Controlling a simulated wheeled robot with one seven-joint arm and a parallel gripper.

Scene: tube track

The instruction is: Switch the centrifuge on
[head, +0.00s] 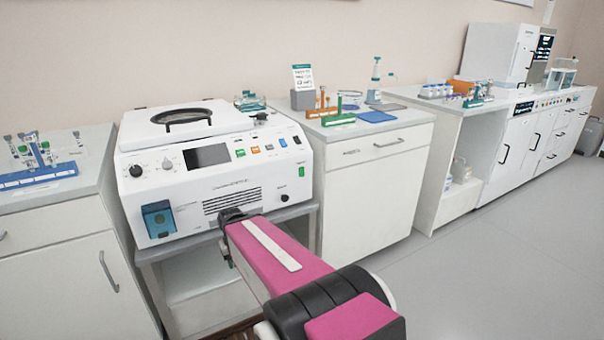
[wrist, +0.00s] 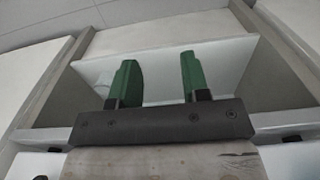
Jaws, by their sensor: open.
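The white centrifuge (head: 235,185) stands on a low stand at the left-middle of the head view, its lid down. Its front panel carries a dark screen (head: 207,156), knobs, several coloured buttons (head: 268,148) and a green switch (head: 301,171) at the right of the front face. In the wrist view my gripper (wrist: 158,85) shows two green fingers, apart and empty, before the stand's open shelf space. The centrifuge's controls do not show in the wrist view.
A left counter (head: 45,195) holds a blue tube rack (head: 40,176). A white cabinet (head: 375,185) stands to the right with tube racks and a blue mat (head: 376,116). The grey floor (head: 500,260) at the right is clear.

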